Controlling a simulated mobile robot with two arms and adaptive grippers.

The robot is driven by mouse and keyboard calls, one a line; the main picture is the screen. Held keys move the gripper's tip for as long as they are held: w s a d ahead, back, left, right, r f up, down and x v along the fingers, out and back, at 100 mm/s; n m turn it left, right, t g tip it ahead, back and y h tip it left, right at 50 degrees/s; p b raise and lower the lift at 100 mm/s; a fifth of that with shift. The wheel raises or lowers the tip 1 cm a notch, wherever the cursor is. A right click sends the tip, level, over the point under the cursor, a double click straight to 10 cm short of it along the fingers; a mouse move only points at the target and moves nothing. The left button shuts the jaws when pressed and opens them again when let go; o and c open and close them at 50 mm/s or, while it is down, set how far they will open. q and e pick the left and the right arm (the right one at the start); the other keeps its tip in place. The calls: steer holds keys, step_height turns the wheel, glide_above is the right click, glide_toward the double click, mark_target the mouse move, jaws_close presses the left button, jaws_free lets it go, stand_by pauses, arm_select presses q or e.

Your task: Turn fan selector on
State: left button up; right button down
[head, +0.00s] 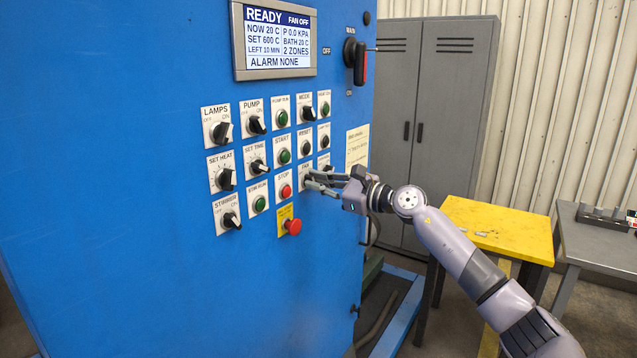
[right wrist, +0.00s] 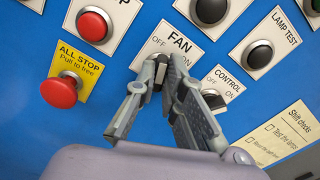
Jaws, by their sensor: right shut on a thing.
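The fan selector's white plate, labelled FAN with OFF and ON, shows on the blue panel (head: 150,290) in the right wrist view (right wrist: 180,43). Its dark knob (right wrist: 159,75) is mostly hidden between the fingertips of my right gripper (right wrist: 163,72), which is shut on it. In the head view the right gripper (head: 312,180) reaches in from the right and covers much of the fan plate (head: 304,172). The knob's exact angle is hard to tell. The display (head: 275,40) reads READY and FAN OFF. My left gripper is not in view.
Close by are the red STOP button (head: 286,191), the red all stop button (head: 293,227) and the control selector (right wrist: 214,100). A black and red main switch (head: 357,62) sits above. A grey cabinet (head: 440,120) and yellow table (head: 495,225) stand at the right.

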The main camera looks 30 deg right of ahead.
steer(key=m+p, duration=0.2)
steer(key=m, duration=0.3)
steer(key=shift+d+r, duration=0.1)
steer(key=shift+r, duration=0.05)
steer(key=shift+m+p, duration=1.7)
steer(key=shift+m, duration=1.1)
steer(key=shift+f, duration=0.2)
steer(key=c, duration=1.7)
jaws_free()
steer(key=shift+d, duration=0.1)
steer(key=shift+v, duration=5.95)
